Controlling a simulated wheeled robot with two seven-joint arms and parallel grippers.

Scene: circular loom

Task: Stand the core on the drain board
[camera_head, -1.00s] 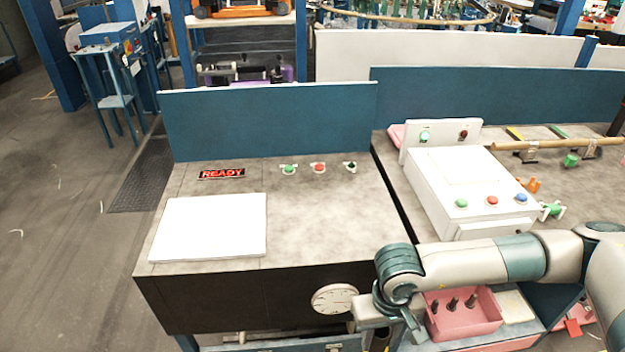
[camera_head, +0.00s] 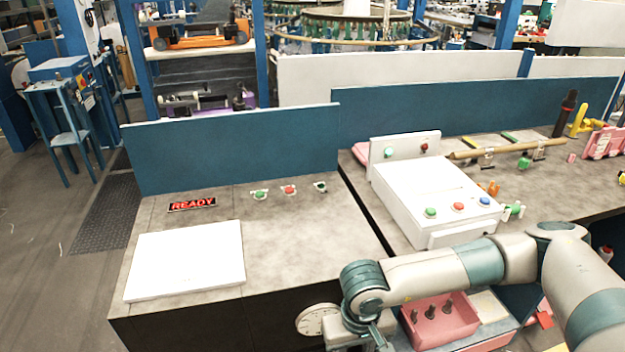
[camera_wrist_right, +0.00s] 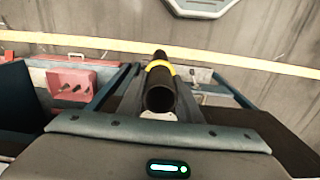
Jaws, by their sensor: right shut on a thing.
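A dark tube with a yellow band, which I take to be the core (camera_wrist_right: 160,82), shows in the right wrist view with its round open end toward the camera. My right gripper (camera_wrist_right: 158,74) is shut on it. In the head view, my right arm comes in from the right, and its gripper is at or below the bottom edge; the core does not show there. A flat white board (camera_head: 185,260), probably the drain board, lies bare on the left part of the grey table, left of my right arm. My left gripper is in no view.
A red READY sign (camera_head: 192,204) and several small knobs lie behind the board. A white button box (camera_head: 435,200) stands to the right. A pink bin with dark pegs (camera_head: 440,318) is below the arm. A blue panel (camera_head: 235,150) closes the table's back.

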